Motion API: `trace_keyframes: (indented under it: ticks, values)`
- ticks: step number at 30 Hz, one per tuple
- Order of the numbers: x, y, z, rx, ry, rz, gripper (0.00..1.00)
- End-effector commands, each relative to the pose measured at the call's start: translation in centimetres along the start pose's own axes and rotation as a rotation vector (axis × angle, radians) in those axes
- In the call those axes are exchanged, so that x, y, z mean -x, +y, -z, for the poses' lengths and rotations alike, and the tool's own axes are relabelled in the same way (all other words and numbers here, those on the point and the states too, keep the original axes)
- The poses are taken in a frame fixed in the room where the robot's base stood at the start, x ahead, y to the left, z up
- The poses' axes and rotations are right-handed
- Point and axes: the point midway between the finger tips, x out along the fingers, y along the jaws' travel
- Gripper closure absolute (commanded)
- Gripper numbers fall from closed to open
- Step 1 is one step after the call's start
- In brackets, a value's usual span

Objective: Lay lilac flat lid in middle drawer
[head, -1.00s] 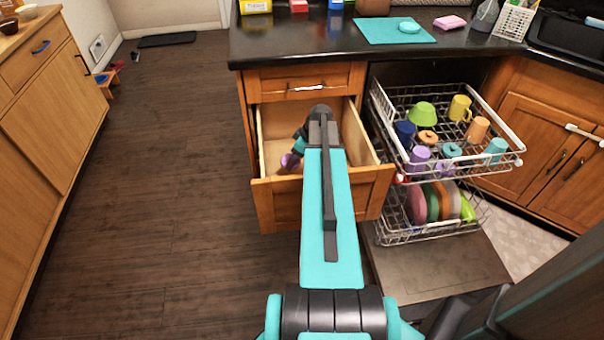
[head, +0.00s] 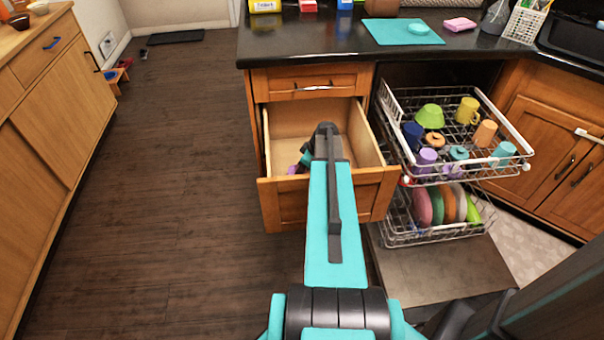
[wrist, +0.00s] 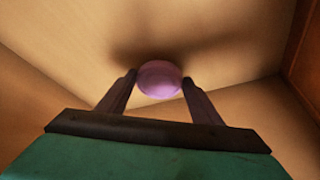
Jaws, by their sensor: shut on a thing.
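The lilac flat lid (wrist: 160,79) is between the two fingers of my gripper (wrist: 159,84) in the wrist view, and the gripper is shut on it. Pale wooden drawer surfaces lie behind it, with a dark shadow just above the lid. The open middle drawer (head: 326,213) is below a closed top drawer in the head view. My gripper is inside the drawer space, mostly hidden by my arm. A small bit of lilac (head: 293,170) shows low at the left inside the drawer. I cannot tell whether the lid touches the drawer floor.
A pulled-out dishwasher rack (head: 455,140) with cups and bowls stands right of the drawer. A lower rack (head: 400,236) holds several plates. The drawer's far part looks empty. The counter (head: 310,40) is above, and the floor at left is clear.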

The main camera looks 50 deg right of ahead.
Motion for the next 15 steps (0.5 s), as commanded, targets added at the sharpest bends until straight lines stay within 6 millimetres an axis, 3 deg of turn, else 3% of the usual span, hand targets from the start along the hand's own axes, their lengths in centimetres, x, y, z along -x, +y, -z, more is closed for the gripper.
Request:
trace_keyframes:
  ticks: [6, 15]
  values:
    - [-1.9, 0.1, -0.8, -0.002, 0.0, 0.001, 0.63]
    - [-2.1, 0.0, -0.9, -0.002, 0.0, 0.0, 0.63]
